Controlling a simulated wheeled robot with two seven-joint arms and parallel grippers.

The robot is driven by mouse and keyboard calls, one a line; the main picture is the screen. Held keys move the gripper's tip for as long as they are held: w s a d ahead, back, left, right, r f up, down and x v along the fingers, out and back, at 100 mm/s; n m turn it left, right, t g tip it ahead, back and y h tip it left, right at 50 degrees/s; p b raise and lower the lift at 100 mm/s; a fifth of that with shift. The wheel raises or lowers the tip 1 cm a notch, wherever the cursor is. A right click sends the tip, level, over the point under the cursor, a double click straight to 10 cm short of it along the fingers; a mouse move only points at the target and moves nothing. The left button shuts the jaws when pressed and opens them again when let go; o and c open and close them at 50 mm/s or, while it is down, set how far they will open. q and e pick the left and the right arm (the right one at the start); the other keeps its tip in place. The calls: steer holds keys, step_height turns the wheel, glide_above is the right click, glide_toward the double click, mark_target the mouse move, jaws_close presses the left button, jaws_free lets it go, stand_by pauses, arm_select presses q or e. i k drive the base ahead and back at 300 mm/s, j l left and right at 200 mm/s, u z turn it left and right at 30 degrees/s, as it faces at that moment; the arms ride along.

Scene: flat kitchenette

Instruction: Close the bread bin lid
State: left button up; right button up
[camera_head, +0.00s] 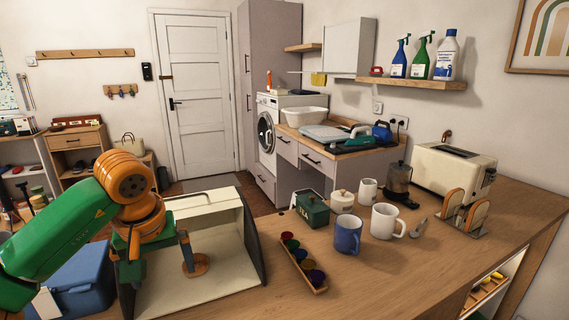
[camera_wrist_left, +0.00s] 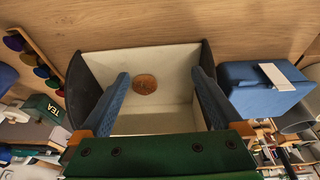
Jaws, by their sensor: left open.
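The bread bin (camera_head: 222,240) stands on the left of the wooden counter, with a cream inside and dark end panels. Its inside is exposed, so it is open; I cannot clearly separate the lid from the body. A round brown item (camera_head: 196,266) is inside it. In the left wrist view the bin (camera_wrist_left: 165,60) and the round item (camera_wrist_left: 145,84) show between my fingers. My left gripper (camera_head: 160,258) is open and empty, with blue fingers in front of the bin's opening. It also shows in the left wrist view (camera_wrist_left: 161,88). My right gripper is out of view.
A blue box (camera_head: 82,282) stands left of the bin. Right of it are a green tea tin (camera_head: 312,210), a tray of coloured pods (camera_head: 302,262), a blue mug (camera_head: 348,236) and a white mug (camera_head: 386,221). A toaster (camera_head: 452,170) stands farther right. The front-right counter is clear.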

mark_target(237, 204)
steer(key=k, duration=1.1)
